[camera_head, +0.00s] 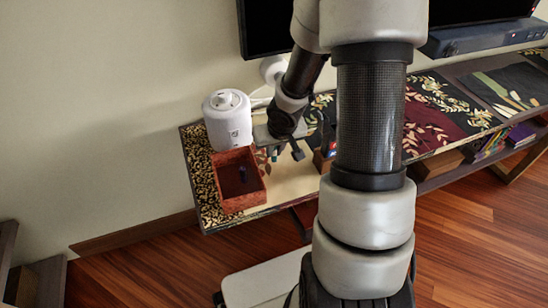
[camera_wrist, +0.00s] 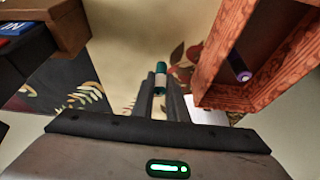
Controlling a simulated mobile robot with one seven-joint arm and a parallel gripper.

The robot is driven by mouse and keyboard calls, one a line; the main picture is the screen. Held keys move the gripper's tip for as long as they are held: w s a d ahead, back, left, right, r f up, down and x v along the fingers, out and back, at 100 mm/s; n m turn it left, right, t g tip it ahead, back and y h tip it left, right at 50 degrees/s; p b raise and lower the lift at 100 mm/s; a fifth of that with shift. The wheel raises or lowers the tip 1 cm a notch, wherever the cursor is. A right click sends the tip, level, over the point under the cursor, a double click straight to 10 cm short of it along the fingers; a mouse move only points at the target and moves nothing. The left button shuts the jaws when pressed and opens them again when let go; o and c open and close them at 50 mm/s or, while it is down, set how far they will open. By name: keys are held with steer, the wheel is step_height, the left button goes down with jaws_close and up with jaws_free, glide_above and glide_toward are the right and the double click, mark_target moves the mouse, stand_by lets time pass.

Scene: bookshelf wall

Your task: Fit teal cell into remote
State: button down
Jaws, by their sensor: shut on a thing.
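My gripper (camera_wrist: 160,98) is shut on the teal cell (camera_wrist: 160,72), a small teal cylinder with a pale band, whose end sticks out past the fingertips. In the head view my gripper (camera_head: 284,154) is above the shelf top, just right of the red-brown wooden box. The cell is too small there to tell clearly. I cannot make out the remote for certain in either view. A pale flat thing (camera_wrist: 205,113) shows partly beside the box in the wrist view, and I cannot tell what it is.
The open wooden box (camera_head: 250,203) holds a dark purple cylinder (camera_wrist: 238,66). A white round appliance (camera_head: 227,118) stands behind it. Another wooden box with a blue-and-red item (camera_wrist: 18,28) is at the wrist view's upper left. My arm hides the shelf's middle.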

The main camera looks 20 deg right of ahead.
steer(key=shift+f, duration=0.75)
steer(key=c, duration=1.7)
jaws_free()
steer(key=shift+c, duration=0.2)
